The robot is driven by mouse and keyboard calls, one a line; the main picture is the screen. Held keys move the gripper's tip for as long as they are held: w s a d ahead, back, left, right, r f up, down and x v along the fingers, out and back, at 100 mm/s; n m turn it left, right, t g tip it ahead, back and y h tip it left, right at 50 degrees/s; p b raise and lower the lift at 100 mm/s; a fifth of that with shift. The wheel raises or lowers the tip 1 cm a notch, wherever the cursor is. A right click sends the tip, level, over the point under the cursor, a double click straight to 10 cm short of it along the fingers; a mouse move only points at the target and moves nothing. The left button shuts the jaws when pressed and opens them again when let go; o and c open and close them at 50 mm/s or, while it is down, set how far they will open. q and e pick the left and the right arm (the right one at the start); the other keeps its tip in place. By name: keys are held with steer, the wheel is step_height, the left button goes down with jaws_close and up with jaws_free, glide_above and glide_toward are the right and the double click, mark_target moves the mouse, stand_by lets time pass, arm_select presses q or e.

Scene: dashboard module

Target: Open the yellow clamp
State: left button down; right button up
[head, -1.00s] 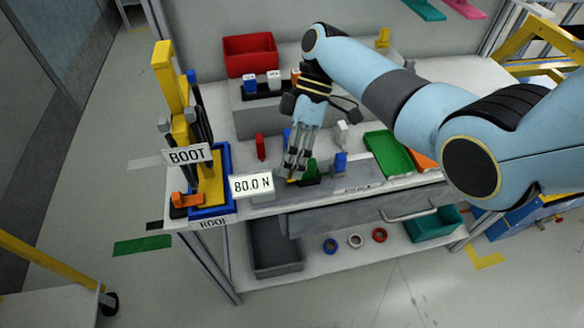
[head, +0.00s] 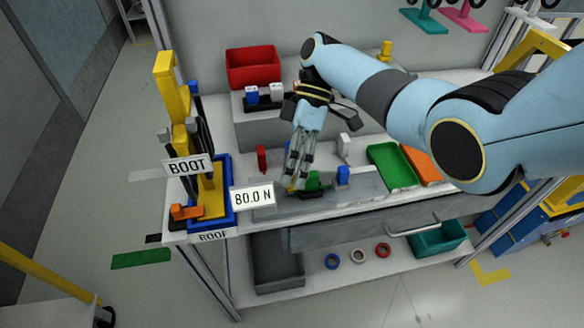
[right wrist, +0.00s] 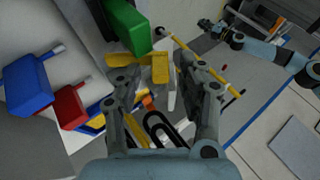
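The yellow clamp (right wrist: 160,68) shows in the right wrist view just beyond and partly between my right gripper's fingertips (right wrist: 166,78). Its yellow arm reaches left, close to the left fingertip; I cannot tell whether they touch. In the head view my right gripper (head: 295,184) points down at the bench's front strip. It hides most of the yellow clamp, leaving a small yellow bit beside the fingertips. The fingers are apart, with nothing gripped. A light-blue arm, probably my left, shows in the right wrist view; its gripper (right wrist: 211,27) is too small to read.
A green clamp (head: 314,181) stands right beside my right gripper, with a blue one (head: 343,175) farther right. A red one (head: 261,158) stands left. The 80.0 N sign (head: 252,196) and blue-framed BOOT fixture (head: 226,172) are left. A green tray (head: 390,164) lies right.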

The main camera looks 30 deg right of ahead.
steer(key=shift+w+d+r, duration=0.1)
steer(key=shift+r, duration=0.05)
steer(key=v, duration=0.7)
